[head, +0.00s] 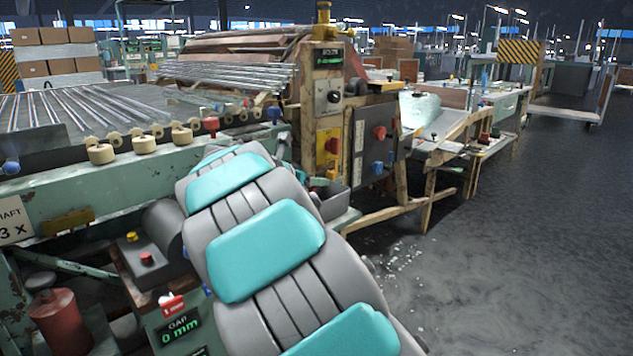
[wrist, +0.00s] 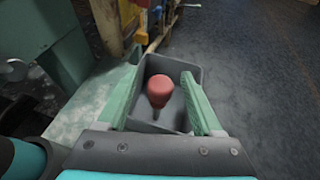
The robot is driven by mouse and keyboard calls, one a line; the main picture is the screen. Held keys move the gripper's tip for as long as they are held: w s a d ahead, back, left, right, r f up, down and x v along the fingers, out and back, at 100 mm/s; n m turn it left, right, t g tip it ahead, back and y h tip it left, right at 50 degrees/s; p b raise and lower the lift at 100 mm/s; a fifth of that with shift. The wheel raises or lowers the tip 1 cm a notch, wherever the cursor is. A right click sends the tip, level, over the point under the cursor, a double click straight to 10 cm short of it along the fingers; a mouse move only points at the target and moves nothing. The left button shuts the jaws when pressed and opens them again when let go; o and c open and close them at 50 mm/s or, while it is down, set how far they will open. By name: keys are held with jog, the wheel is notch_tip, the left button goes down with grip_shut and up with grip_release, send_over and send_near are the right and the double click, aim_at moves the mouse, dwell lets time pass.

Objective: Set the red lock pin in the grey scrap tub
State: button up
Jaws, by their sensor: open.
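The red lock pin (wrist: 158,91) shows in the wrist view between my finger tips, over the inside of the grey scrap tub (wrist: 150,126). It has a rounded red head and a darker part below. I cannot tell whether it rests on the tub's floor or is just above it. My gripper (wrist: 160,88) is open, its two green fingers spread to either side of the pin with gaps between. In the head view the grey tub (head: 337,201) is partly hidden behind my arm, and my gripper and the pin are hidden.
A green machine bench with glass rods (head: 90,105) stands on the left. A wooden control post (head: 327,110) with knobs rises behind the tub. Open floor (head: 500,250) lies to the right.

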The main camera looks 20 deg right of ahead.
jog(key=v, duration=0.8)
jog(key=shift+s+a+r, duration=0.15)
jog(key=shift+s+a, duration=0.1)
jog(key=shift+s, duration=0.05)
jog(key=s+d+f+m+g+y, duration=0.1)
jog(key=s+f+m+g+y, duration=0.1)
jog(key=s+f+m, duration=0.45)
jog(key=s+d+f+m+g+y, duration=0.1)
jog(key=s+f+m+g, duration=0.15)
jog(key=s, duration=0.65)
jog(key=s+d+f+m+g+y, duration=0.1)
jog(key=s+f+m+g+y, duration=0.15)
jog(key=s+m, duration=0.4)
jog(key=s+a+f+m+g+y, duration=0.1)
jog(key=s+a+f+m+y, duration=0.1)
jog(key=s, duration=0.5)
jog(key=s+a+f+m+y, duration=0.1)
jog(key=s+a+f+m, duration=0.3)
jog(key=s+a, duration=0.2)
jog(key=s+a+f+m+g+y, duration=0.1)
jog(key=s+a+f+m+y, duration=0.1)
jog(key=s, duration=0.7)
jog(key=a+f+m, duration=0.1)
jog(key=a+f, duration=0.1)
jog(key=a, duration=0.1)
jog(key=shift+s+g+y, duration=0.25)
jog(key=shift+g+y, duration=0.05)
jog(key=shift+y, duration=0.05)
jog(key=shift+f+m, duration=0.1)
jog(key=shift+m, duration=0.15)
